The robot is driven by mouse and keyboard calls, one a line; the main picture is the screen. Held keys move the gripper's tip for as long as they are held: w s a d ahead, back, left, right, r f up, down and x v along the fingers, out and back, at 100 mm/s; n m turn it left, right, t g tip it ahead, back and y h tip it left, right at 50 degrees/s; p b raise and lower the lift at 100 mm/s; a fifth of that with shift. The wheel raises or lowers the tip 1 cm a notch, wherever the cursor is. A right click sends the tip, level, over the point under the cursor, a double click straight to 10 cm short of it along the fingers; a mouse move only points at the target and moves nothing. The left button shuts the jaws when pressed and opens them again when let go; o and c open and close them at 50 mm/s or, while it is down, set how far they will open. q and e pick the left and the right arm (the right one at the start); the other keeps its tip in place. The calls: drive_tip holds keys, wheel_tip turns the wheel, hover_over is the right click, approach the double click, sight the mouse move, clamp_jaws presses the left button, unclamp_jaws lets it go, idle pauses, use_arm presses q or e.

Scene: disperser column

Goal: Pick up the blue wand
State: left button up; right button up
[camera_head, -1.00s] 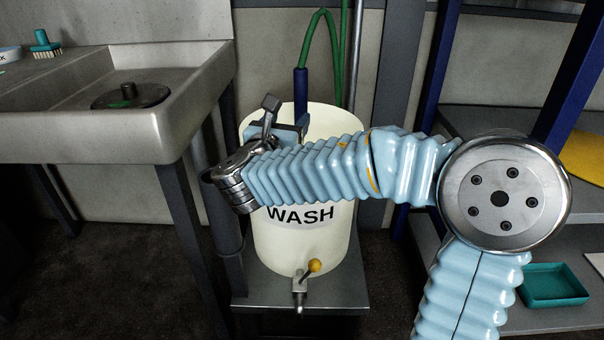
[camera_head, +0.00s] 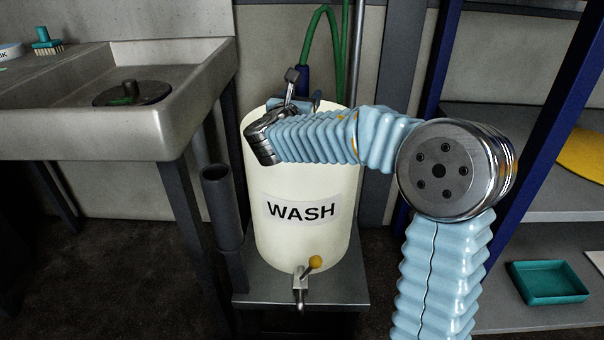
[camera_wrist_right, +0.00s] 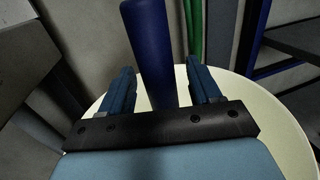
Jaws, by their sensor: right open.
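The blue wand (camera_head: 302,78) stands upright at the back of the white WASH bucket (camera_head: 285,235), its lower part hidden behind my right gripper. A green hose (camera_head: 335,50) arches above it. My right gripper (camera_head: 304,98) is over the bucket's mouth, partly hidden by its own wrist. In the right wrist view, the gripper (camera_wrist_right: 161,76) is open, with blue fingers apart. There the wand (camera_wrist_right: 150,45) shows as a thick dark blue shaft, between the fingers in the picture; I cannot tell whether it is touched. My left gripper is not in view.
A steel sink (camera_head: 130,130) stands at the left, with a brush (camera_head: 45,42) on its ledge. A dark upright tube (camera_head: 220,200) is beside the bucket. A yellow-knobbed tap (camera_head: 314,262) sticks out in front. Blue-posted shelves (camera_head: 550,200) are at the right, holding a teal tray (camera_head: 548,284).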

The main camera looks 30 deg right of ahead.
sight(302, 65)
drive_tip(key=shift+r, duration=0.1)
drive_tip(key=c, duration=1.1)
drive_tip(key=shift+c, duration=0.2)
drive_tip(key=shift+r, duration=0.1)
wheel_tip(302, 65, up, 14)
drive_tip(key=p, duration=0.4)
drive_tip(key=shift+r, duration=0.1)
wheel_tip(302, 65, up, 14)
drive_tip(key=p, duration=0.4)
drive_tip(key=shift+f, duration=0.2)
drive_tip(key=shift+r, duration=0.1)
